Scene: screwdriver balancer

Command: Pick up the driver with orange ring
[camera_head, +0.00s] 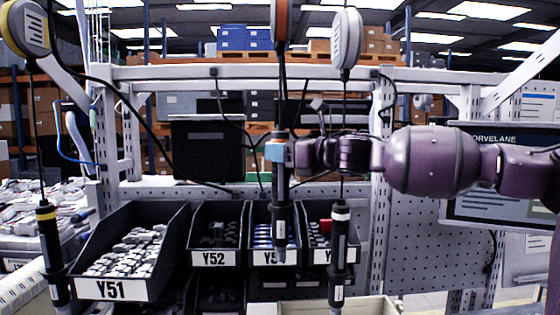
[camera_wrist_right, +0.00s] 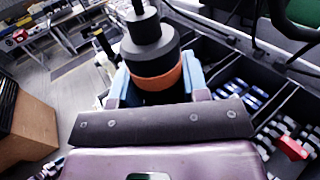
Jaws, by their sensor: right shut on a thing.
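The driver with the orange ring (camera_head: 280,215) hangs upright on a cable in the middle of the head view, below an orange-sided balancer reel (camera_head: 281,22). My right gripper (camera_head: 277,151) comes in from the right and is shut on its upper part. In the right wrist view, the driver's dark body and orange ring (camera_wrist_right: 156,80) sit between the light blue fingertips of the gripper (camera_wrist_right: 153,88). The ring is partly hidden by the fingers in the head view. My left gripper is in neither view.
A driver with a white ring (camera_head: 339,252) hangs to the right, and one with a yellow ring (camera_head: 50,240) hangs at the far left. Dark bins stand behind, including bin Y51 (camera_head: 111,289) and bin Y52 (camera_head: 213,258). A grey frame beam (camera_head: 190,73) crosses behind the cables.

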